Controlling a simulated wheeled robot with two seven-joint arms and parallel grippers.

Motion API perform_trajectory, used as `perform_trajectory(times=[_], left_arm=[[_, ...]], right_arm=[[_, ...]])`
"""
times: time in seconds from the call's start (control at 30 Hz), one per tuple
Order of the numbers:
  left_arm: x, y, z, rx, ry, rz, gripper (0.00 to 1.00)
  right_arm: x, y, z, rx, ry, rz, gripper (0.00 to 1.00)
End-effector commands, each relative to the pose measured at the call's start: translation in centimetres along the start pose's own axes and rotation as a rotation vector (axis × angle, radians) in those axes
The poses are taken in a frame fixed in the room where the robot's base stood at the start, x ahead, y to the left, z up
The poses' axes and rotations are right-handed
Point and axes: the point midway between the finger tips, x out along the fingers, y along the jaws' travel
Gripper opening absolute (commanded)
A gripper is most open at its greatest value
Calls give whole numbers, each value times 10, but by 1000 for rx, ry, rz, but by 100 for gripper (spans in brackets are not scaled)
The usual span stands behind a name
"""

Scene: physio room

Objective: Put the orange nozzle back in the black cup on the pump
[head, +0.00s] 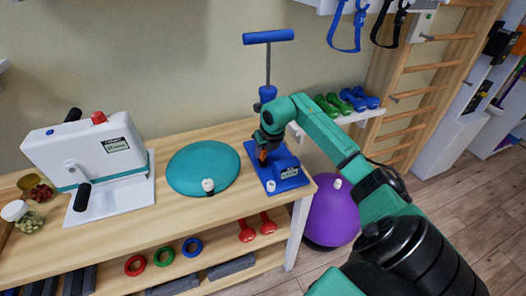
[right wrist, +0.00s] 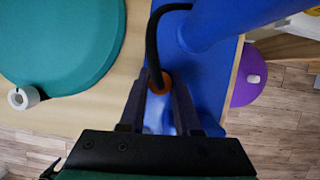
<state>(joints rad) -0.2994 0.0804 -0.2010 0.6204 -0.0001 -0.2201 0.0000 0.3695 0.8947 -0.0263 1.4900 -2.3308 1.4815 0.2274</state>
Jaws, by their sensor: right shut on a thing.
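The blue pump (head: 287,178) stands on the right end of the wooden table, its T-handle (head: 268,37) raised on a rod. My right gripper (head: 263,150) reaches down beside the pump. It is shut on the orange nozzle (head: 262,155). In the right wrist view the nozzle (right wrist: 158,82) shows as an orange ring between the fingers (right wrist: 160,104), with the black hose (right wrist: 152,40) running up from it. The blue barrel of the pump (right wrist: 215,22) is just to the right there. I cannot make out the black cup in either view. My left gripper is not in view.
A teal balance cushion (head: 203,168) lies left of the pump, with a small white roll (head: 208,186) at its front. A white machine (head: 85,155) stands farther left. A purple ball (head: 332,212) rests on the floor right of the table. Dumbbells (head: 345,102) lie on a shelf behind.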

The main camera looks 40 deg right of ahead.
Motion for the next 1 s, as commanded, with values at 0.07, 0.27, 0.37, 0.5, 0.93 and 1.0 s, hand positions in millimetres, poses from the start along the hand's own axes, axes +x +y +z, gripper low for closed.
perform_trajectory(times=[0.07, 0.27, 0.37, 0.5, 0.93, 1.0], left_arm=[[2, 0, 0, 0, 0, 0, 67], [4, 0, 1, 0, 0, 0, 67], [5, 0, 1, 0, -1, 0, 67], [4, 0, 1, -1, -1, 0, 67], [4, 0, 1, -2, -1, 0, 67], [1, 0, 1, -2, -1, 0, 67]], right_arm=[[2, 0, 0, 0, -1, 0, 0], [4, 0, -1, 0, -2, 0, 0], [5, 0, -2, 0, -1, 0, 35], [5, 0, -2, 0, -1, 0, 66], [4, 0, -2, 0, 0, 0, 67], [1, 0, 0, 0, 0, 0, 67]])
